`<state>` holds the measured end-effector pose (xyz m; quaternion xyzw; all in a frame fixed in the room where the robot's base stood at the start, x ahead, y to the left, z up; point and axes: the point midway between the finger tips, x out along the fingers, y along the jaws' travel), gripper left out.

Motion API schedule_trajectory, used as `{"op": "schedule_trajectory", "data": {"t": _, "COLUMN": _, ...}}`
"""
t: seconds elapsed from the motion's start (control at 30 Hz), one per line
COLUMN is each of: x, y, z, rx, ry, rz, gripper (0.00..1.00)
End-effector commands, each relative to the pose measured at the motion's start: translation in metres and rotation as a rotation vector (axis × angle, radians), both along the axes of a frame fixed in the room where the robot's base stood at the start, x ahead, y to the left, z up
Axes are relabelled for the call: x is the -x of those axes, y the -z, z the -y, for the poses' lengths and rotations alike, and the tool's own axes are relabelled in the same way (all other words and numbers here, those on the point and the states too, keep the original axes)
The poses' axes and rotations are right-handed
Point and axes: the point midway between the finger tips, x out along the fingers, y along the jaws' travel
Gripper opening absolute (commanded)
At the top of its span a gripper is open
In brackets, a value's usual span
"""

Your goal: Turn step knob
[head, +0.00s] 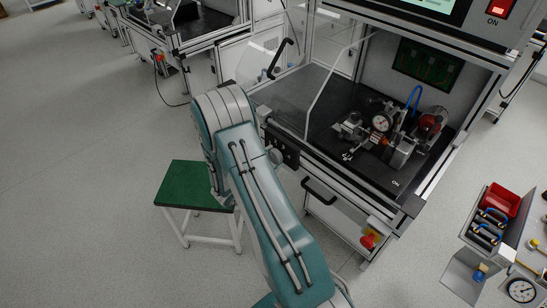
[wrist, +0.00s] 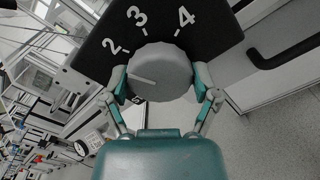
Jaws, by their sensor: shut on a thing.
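The step knob (wrist: 170,64) is a round grey dial on a black panel (wrist: 215,30) in the wrist view. White numbers 2, 3 and 4 with tick marks lie around its upper side. The light line on its face points left, a little below the tick of the 2. My gripper (wrist: 160,76) is shut on the knob, one finger at its left side and one at its right. In the head view, my arm covers part of the bench front, and the fingers cannot be made out.
The test bench (head: 345,192) carries a fixture with a dial gauge (head: 381,122) on its black top, behind a tilted clear guard (head: 290,95). A dark handle (head: 318,190) sticks out at the front. A green stool (head: 190,183) stands left of my arm. The floor farther left is clear.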

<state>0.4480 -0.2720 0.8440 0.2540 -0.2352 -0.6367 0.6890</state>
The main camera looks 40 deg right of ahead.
Motion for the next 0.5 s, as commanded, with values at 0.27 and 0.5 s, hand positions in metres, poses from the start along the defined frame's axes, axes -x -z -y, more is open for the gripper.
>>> {"op": "schedule_trajectory", "data": {"t": 0.27, "x": -0.0004, "y": -0.0002, "z": 0.0000, "rx": 0.000, "ry": -0.001, "rz": 0.000, "gripper": 1.00}}
{"op": "schedule_trajectory", "data": {"t": 0.5, "x": 0.0000, "y": -0.0001, "z": -0.0001, "rx": 0.000, "ry": 0.000, "rz": 0.000, "gripper": 1.00}}
